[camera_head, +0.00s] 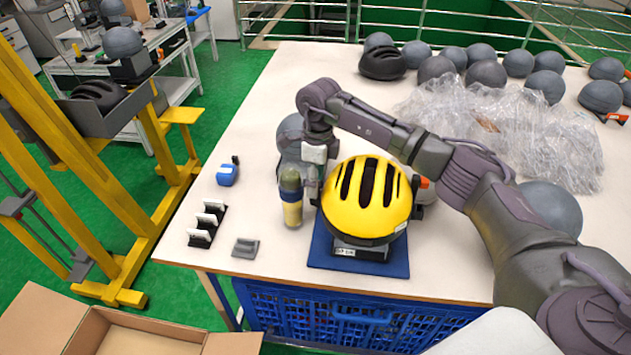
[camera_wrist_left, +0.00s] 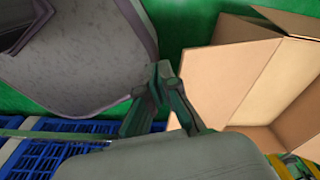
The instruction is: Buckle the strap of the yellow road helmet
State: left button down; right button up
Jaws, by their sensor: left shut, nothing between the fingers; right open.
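The yellow road helmet (camera_head: 366,198) with black vents sits on a dark stand on a blue mat (camera_head: 318,250) at the table's front. Its strap and buckle cannot be made out. My right arm reaches over from the right, and my right gripper (camera_head: 313,190) points down close to the helmet's left side. It is open; its fingertips are hard to see, and I cannot tell whether they touch the helmet. My left gripper shows only in the left wrist view (camera_wrist_left: 163,72), shut and empty, away from the helmet, with a cardboard box and green floor beyond it.
A yellow-green bottle (camera_head: 291,200) stands just left of my right gripper. A blue device (camera_head: 227,175), a black rack (camera_head: 206,225) and a grey block (camera_head: 245,248) lie farther left. An open cardboard box (camera_head: 60,315) is at front left.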

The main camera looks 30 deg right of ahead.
notch_tip(320, 180, up, 11)
jog(key=shift+w+d+r, duration=0.15)
jog(key=shift+d+r, duration=0.05)
jog(key=shift+d, duration=0.1)
jog(key=shift+f, duration=0.1)
dwell(0.4)
